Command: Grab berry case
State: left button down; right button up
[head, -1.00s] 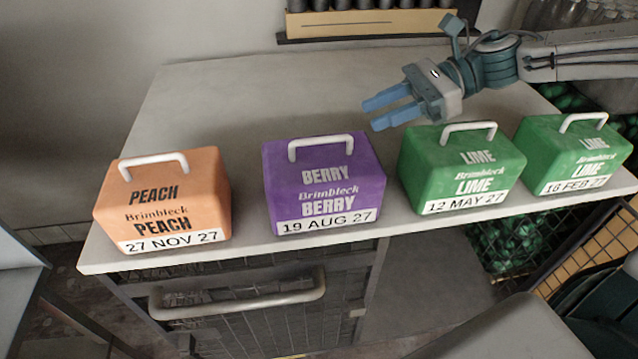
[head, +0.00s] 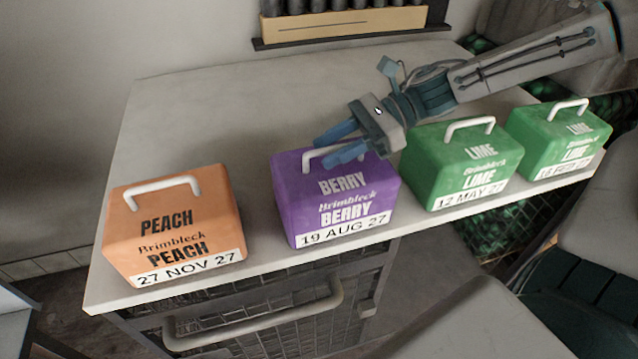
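The purple berry case (head: 335,205), dated 19 AUG 27, stands on the grey-white counter (head: 190,110) near its front edge, second from the left. Its white handle (head: 306,157) is on top, partly hidden by my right gripper. My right gripper (head: 335,147) has blue fingers and reaches in from the right. The two fingers are spread apart at the top of the berry case, around or just above the handle. I cannot tell whether they touch it. My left gripper is not in view.
An orange peach case (head: 175,225) stands to the left with a clear gap. Two green lime cases (head: 455,165) (head: 560,138) stand close on the right. A rack of dark cylinders (head: 350,20) is at the back. A drawer handle (head: 255,315) sits below the counter edge.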

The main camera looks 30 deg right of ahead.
jog(key=shift+w+a, duration=0.1)
jog(key=shift+a, duration=0.55)
jog(key=shift+s+d, duration=0.25)
jog(key=shift+s, duration=0.05)
jog(key=shift+c, duration=0.3)
jog(key=shift+s+d, duration=0.15)
jog(key=shift+d, duration=0.2)
jog(key=c, duration=0.3)
jog(key=shift+d, duration=0.2)
jog(key=c, duration=0.4)
grip_shut()
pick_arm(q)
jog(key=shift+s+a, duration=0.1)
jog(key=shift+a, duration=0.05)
pick_arm(e)
jog(key=shift+a, duration=0.15)
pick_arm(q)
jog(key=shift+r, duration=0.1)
pick_arm(e)
jog(key=shift+r, duration=0.1)
